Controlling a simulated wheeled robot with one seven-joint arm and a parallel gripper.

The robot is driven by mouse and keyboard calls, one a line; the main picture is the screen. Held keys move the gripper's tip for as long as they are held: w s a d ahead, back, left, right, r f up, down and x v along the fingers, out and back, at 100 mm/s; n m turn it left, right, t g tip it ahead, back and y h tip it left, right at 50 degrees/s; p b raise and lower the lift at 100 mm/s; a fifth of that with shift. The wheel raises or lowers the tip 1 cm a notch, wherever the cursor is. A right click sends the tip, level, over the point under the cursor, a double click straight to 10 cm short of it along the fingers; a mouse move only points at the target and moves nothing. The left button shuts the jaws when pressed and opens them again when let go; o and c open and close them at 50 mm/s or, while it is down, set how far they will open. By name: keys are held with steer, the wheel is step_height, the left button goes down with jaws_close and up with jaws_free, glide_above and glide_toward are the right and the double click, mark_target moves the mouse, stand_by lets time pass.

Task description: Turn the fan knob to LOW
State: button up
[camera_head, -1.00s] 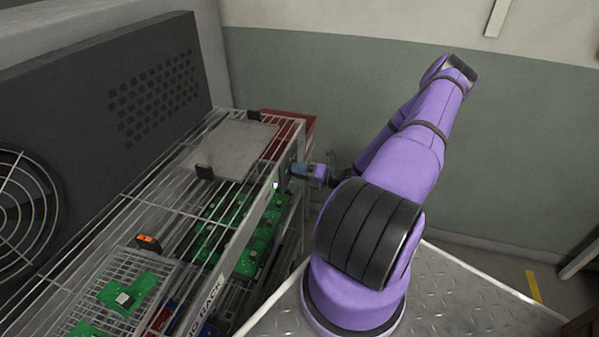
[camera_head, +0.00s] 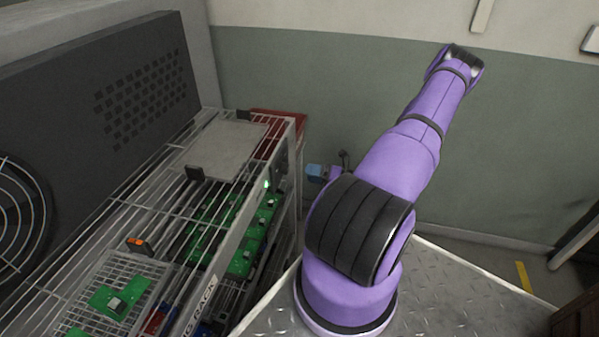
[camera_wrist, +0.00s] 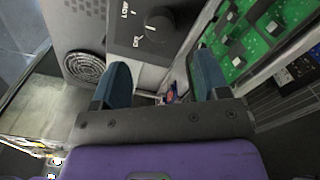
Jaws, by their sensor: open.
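The fan knob (camera_wrist: 159,25) is a round dark knob on a dark panel (camera_wrist: 115,40) at the top of the wrist view. A "LOW" label and a second white label, apparently "OFF", stand to its left. Its exact pointer direction is too small to tell. A round fan grille (camera_wrist: 84,67) is on the panel's left. My gripper (camera_wrist: 160,72) is open and empty; its two blue fingers are apart, below the knob in the picture and not touching it. In the head view my gripper (camera_head: 315,173) is small, just right of the rack's end, with a gap between them.
The wire rack (camera_head: 215,275) holds green circuit boards (camera_head: 240,235) and a grey plate (camera_head: 222,148). A dark cabinet with a large fan grille (camera_head: 15,215) stands at the left. A red bin (camera_head: 285,120) is behind the rack. Floor between rack and wall looks clear.

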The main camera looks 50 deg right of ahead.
steer(key=shift+v, duration=1.4)
steer(key=w+a+r+n+g+y, duration=0.1)
steer(key=w+a+r+n+g, duration=0.2)
steer(key=a+r+n+g, duration=0.85)
steer(key=w+a+r+n+g, duration=0.4)
steer(key=a+r+n, duration=0.5)
steer(key=r+n, duration=0.75)
steer(key=s+a+r+n+t+h, duration=0.2)
steer(key=s+a+r+n+h, duration=0.2)
steer(key=s+a+r+n, duration=0.3)
steer(key=s+a+r+n+t+h, duration=0.2)
steer(key=s+a+r+n, duration=0.5)
steer(key=r, duration=0.5)
steer(key=shift+s+a+n+h, duration=0.3)
steer(key=shift+s+n+h, duration=0.4)
steer(key=shift+n+h, duration=0.15)
